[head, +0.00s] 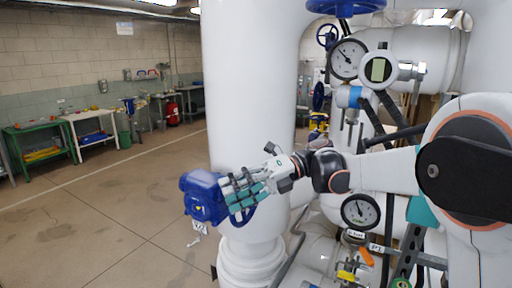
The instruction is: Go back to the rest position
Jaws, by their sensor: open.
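My gripper (232,190) reaches leftward in the head view, in front of the thick white pipe (248,80). Its jaws are open, and its dark and teal fingers overlap a blue valve body (203,196) in the picture. A curved blue part, like a handwheel rim, shows below the fingers. I cannot tell whether the fingers touch the blue valve. A small white tag hangs below it.
A round gauge (348,59) and another gauge (360,211) sit among white pipes at right, close to my arm. A green workbench (40,140) and a white table (92,125) stand far left. The floor at left is clear.

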